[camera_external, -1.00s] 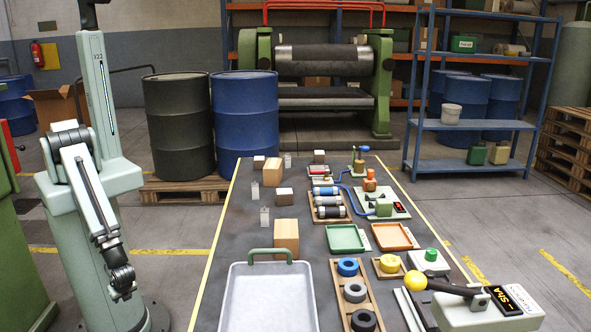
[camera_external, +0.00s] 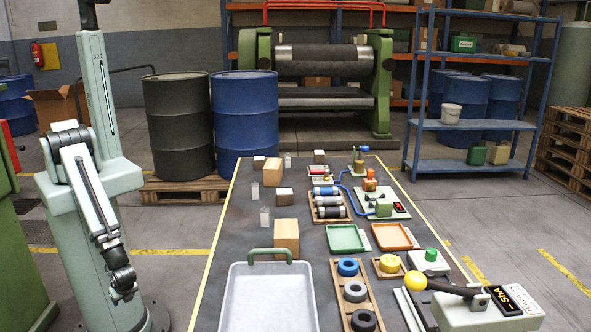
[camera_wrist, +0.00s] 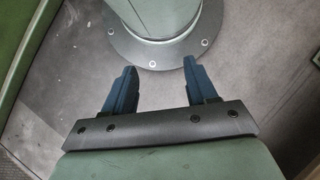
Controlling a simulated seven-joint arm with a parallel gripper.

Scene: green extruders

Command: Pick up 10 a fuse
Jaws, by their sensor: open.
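No piece is readable as a 10 A fuse; any rating marks are too small. Cylindrical cartridges lie in a wooden tray (camera_external: 317,217) on the bench: a blue-banded one (camera_external: 326,191), a grey one (camera_external: 328,201) and a dark one (camera_external: 331,212). Small pale clear pieces stand at the bench's left side, one nearer (camera_external: 264,217) and one farther (camera_external: 255,190); I cannot tell what they are. My gripper (camera_external: 124,292) hangs left of the bench, well away from all of these. In the wrist view its blue fingers (camera_wrist: 158,70) are apart and empty, above the floor.
A grey metal tray (camera_external: 232,300) with a green handle fills the bench's near left. Green (camera_external: 345,238) and orange (camera_external: 394,236) trays lie mid-bench. Wooden blocks (camera_external: 286,236) stand on the left side.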

